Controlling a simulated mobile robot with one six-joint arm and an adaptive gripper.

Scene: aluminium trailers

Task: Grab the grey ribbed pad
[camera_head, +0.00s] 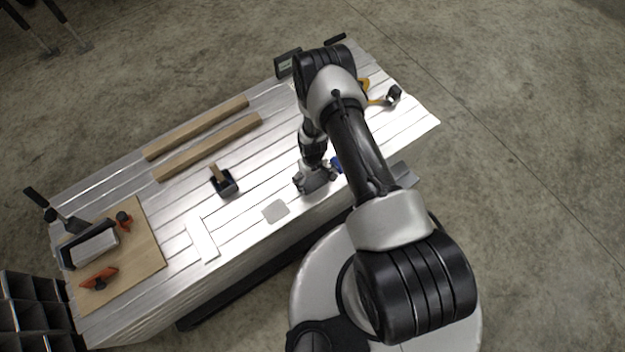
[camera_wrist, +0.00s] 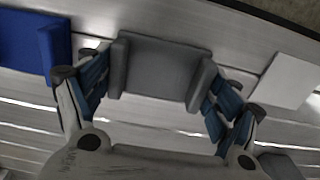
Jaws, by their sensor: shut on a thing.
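In the head view my gripper (camera_head: 316,180) is low over the near side of the trailer top, and the pad cannot be made out there.
A blue object (camera_head: 337,164) lies close beside my gripper. A light grey square (camera_head: 275,211) and a white strip (camera_head: 202,240) lie to its left. Further off are a dark blue-black block with a wooden handle (camera_head: 223,183), two wooden bars (camera_head: 208,147) and a board (camera_head: 148,249) with tools.

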